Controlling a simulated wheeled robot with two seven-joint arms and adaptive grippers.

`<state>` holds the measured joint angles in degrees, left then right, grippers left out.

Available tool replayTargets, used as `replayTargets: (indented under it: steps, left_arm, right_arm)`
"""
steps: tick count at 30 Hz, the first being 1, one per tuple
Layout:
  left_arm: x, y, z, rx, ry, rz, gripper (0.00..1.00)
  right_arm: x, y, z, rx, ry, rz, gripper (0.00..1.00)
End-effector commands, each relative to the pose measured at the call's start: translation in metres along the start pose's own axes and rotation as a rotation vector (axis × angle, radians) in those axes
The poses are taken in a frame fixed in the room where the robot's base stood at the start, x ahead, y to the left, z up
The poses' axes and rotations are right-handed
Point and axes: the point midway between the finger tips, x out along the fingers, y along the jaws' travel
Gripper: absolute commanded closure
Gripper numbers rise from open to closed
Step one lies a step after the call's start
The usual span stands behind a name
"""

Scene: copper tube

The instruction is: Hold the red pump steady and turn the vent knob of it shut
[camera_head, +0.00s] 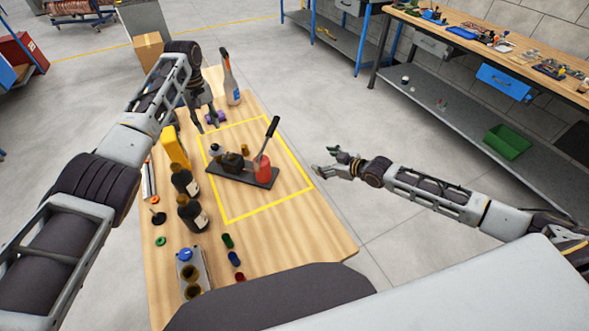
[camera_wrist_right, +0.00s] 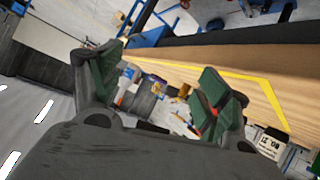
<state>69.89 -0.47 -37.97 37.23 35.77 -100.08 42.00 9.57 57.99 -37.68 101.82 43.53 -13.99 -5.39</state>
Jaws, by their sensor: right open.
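The red pump (camera_head: 263,170) stands on a dark base plate (camera_head: 228,176) inside the yellow-outlined area of the table. Its lever with a black grip (camera_head: 272,127) tilts up to the right. Dark fittings (camera_head: 232,161) sit on the plate left of the red body. The vent knob is too small to make out. My right gripper (camera_head: 325,163) is open and empty, right of the table edge and apart from the pump. Its spread fingers show in the wrist view (camera_wrist_right: 162,95).
A spray bottle (camera_head: 231,82) stands at the table's back. A yellow item (camera_head: 173,147), dark bottles (camera_head: 192,215) and a grey holder (camera_head: 203,268) line the left side. Loose coloured caps (camera_head: 228,241) lie in front. The floor right of the table is clear.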

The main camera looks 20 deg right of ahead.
Motion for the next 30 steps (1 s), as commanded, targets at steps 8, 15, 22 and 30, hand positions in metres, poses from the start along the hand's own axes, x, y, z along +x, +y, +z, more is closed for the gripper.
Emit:
replayTargets:
  steps: [8,15,22,30]
  left_arm:
    - [0.0,0.0,0.0,0.0,0.0,0.0,0.64]
    - [0.0,0.0,0.0,0.0,0.0,0.0,0.64]
    - [0.0,0.0,0.0,0.0,0.0,0.0,0.64]
    - [0.0,0.0,0.0,0.0,0.0,0.0,0.64]
  right_arm:
    - [-0.013,-0.08,-0.061,0.081,0.091,-0.157,0.23]
    - [-0.03,-0.125,-0.103,0.15,0.15,-0.264,0.23]
    - [-0.032,-0.13,-0.105,0.145,0.151,-0.285,0.23]
    - [-0.031,-0.13,-0.104,0.117,0.154,-0.282,0.23]
